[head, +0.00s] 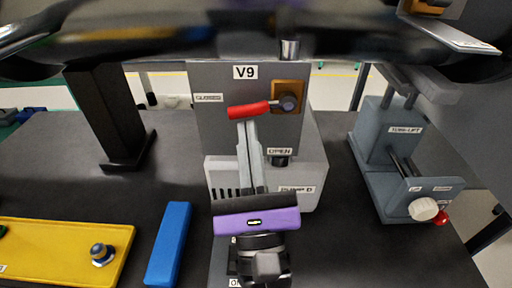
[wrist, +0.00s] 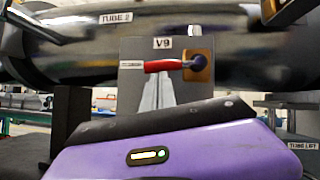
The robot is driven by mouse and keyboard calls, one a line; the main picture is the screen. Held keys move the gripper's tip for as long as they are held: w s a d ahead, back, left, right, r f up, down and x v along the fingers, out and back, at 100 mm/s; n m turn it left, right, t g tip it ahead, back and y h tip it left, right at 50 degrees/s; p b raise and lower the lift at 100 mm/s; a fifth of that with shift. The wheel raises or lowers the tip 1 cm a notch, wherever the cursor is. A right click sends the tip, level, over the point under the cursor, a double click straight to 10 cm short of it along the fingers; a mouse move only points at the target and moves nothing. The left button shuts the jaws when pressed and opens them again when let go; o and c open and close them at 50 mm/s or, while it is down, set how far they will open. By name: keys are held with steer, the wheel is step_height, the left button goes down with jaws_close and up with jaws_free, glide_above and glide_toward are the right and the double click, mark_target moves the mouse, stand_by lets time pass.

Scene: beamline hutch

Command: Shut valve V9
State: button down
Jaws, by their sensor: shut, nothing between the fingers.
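Valve V9 is on a grey panel (head: 228,88) under a "V9" label. Its red lever (head: 249,110) runs left from a dark pivot on a brass square plate (head: 289,97). The lever is nearly level, its free end slightly low, pointing towards the left label, which seems to read "CLOSED" (head: 208,97). The "OPEN" label (head: 280,151) is below the pivot. The red lever also shows in the wrist view (wrist: 163,66). My gripper (head: 248,124) is shut and empty, its fingertips just under the lever. I cannot tell whether they touch it.
A large metal tube (wrist: 80,45) runs across above the panel. The pump box (head: 312,170) juts out below the valve. A tube lift (head: 385,145) stands at right. A dark post (head: 105,115), blue bar (head: 168,243) and yellow plate (head: 75,245) are at left.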

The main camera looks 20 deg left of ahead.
steer(key=shift+a+r+p, duration=0.25)
steer(key=shift+r+p, duration=0.05)
steer(key=shift+r, duration=0.15)
steer(key=shift+s+a+r, duration=0.1)
steer(key=shift+s+r, duration=0.05)
stand_by(0.3)
steer(key=s+d+f+b, duration=0.2)
steer(key=s+f+b, duration=0.6)
steer(key=f, duration=0.2)
steer(key=shift+s+d+b, duration=0.3)
steer(key=shift+d, duration=0.05)
